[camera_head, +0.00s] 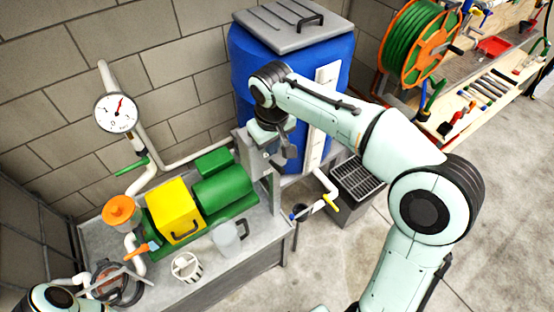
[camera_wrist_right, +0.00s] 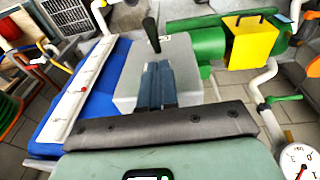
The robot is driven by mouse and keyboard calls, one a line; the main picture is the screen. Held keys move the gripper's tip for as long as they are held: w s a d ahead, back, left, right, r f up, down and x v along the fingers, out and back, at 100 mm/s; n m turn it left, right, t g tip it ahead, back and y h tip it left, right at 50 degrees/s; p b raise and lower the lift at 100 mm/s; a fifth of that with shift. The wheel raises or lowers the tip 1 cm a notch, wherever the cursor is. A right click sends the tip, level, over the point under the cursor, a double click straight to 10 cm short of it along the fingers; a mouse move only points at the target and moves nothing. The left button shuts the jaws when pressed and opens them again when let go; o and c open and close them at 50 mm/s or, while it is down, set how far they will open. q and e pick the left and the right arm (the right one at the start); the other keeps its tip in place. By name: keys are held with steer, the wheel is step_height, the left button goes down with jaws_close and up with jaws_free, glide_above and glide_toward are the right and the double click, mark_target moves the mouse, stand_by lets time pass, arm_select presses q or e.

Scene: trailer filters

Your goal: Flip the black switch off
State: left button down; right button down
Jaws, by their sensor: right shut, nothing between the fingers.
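The black switch (camera_wrist_right: 150,30) is a lever standing up from the front of a grey box (camera_wrist_right: 185,58) in the right wrist view. In the head view the grey box (camera_head: 247,143) stands on a post at the table's right end, and my right gripper hides the switch there. My right gripper (camera_head: 288,152) is at the box, and its fingers also show in the right wrist view (camera_wrist_right: 156,66). They are shut with nothing between them and point at the lever. I cannot tell whether they touch it. Of my left arm, only a link shows at the lower left.
A green pump (camera_head: 222,190) with a yellow cover (camera_head: 174,212) sits on the metal table (camera_head: 255,240). A blue tank (camera_head: 250,75) with a grey lid stands behind the box. A pressure gauge (camera_head: 116,112) is at the left. A hose reel (camera_head: 412,45) stands at the right.

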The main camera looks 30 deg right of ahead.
mark_target(277, 166)
steer(key=f, duration=0.3)
steer(key=s+d+f, duration=0.1)
steer(key=shift+f+b, duration=0.3)
steer(key=shift+f, duration=0.05)
